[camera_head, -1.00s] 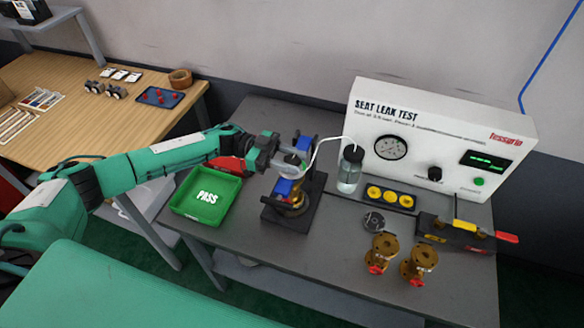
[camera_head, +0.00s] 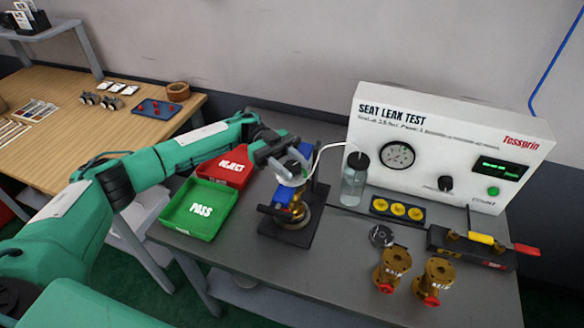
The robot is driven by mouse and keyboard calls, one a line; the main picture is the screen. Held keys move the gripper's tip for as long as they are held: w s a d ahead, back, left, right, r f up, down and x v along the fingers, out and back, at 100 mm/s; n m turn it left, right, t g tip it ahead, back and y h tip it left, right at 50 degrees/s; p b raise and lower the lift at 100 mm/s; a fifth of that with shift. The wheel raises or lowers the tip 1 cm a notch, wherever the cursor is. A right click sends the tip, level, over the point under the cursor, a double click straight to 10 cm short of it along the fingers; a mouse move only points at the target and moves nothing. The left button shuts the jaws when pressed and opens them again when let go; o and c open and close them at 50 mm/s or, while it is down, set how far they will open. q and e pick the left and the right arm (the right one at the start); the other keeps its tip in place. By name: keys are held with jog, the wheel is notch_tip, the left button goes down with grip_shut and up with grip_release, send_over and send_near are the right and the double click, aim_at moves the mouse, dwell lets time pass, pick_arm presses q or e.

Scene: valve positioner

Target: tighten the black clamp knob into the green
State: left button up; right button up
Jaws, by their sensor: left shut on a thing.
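The clamp fixture (camera_head: 268,225) is a black stand on the bench. It holds a brass valve (camera_head: 297,212) with a blue part, under a pale round plate with a clear hose. My left gripper (camera_head: 288,164) is at the top of this fixture, reaching in from the left. It is shut on the black clamp knob (camera_head: 293,166), which its fingers mostly hide. I cannot make out a green mark or zone near the knob. My right gripper is not in view.
Green PASS tray (camera_head: 201,230) and red REJECT tray (camera_head: 245,160) lie left of the fixture. A clear bottle (camera_head: 354,185), the white SEAT LEAK TEST box (camera_head: 450,130), yellow caps (camera_head: 398,209), two brass valves (camera_head: 391,270) and a black tool holder (camera_head: 455,243) stand right.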

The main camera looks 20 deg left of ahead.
pick_arm(q)
jog(key=o, duration=1)
jog(key=shift+c, duration=0.2)
jog(key=shift+w+a+f, duration=0.1)
jog(key=shift+w+a, duration=0.15)
jog(key=shift+a, duration=0.15)
jog(key=b+v, duration=0.7)
jog(key=v, duration=0.6)
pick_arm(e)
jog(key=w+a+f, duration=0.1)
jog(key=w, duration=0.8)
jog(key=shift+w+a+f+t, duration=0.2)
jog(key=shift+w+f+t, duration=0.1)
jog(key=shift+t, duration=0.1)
